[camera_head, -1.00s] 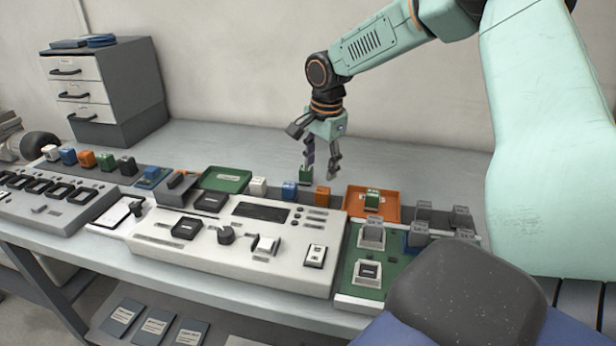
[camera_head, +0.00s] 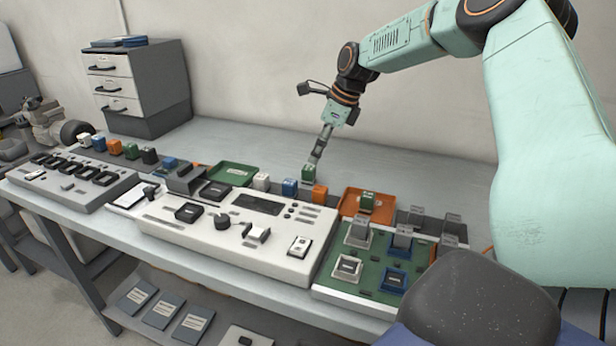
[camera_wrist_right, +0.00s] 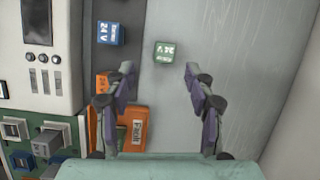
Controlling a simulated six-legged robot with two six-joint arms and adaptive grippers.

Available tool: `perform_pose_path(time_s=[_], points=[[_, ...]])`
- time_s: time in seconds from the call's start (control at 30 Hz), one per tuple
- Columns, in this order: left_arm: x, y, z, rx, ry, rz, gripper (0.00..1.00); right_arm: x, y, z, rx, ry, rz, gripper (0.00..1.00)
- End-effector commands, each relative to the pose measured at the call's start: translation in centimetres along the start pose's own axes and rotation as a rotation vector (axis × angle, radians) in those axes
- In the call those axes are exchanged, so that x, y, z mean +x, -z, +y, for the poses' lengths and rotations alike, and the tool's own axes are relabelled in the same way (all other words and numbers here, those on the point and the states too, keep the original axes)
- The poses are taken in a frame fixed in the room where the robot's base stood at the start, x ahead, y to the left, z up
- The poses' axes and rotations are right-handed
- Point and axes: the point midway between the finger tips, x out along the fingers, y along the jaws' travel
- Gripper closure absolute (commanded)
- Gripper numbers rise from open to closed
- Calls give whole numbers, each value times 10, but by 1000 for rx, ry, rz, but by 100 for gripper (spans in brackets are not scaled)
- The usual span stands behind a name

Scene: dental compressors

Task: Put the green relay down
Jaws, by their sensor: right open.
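The green relay (camera_head: 308,174) stands on the grey bench behind the white console, near the blue and orange relays. My right gripper (camera_head: 317,160) is over the bench beside the relay, pointing down. In the wrist view its fingers (camera_wrist_right: 160,78) are spread wide with nothing between them. A second green relay (camera_head: 367,202) sits in the orange tray (camera_head: 352,190). My left gripper is not in view.
A blue relay (camera_head: 289,187) and an orange relay (camera_head: 320,193) stand on the dark strip behind the console (camera_head: 225,240). A green tray (camera_head: 232,173) is to the left. The green circuit board (camera_head: 335,274) is at front right. The bench behind the relay is clear.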

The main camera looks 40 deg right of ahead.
Motion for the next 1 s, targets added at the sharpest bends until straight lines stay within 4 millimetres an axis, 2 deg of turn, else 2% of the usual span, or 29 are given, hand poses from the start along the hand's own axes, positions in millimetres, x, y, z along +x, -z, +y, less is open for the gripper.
perform_pose_path(time_s=[0.1,0.27,0.8,1.0], points=[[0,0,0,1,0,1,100,0,-4,0,81,-5,-14,45],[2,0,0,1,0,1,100,5,-5,0,120,-5,-13,45],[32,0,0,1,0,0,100,73,-3,-3,114,-6,-10,45],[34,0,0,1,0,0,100,80,-3,-3,113,-5,-13,45]])
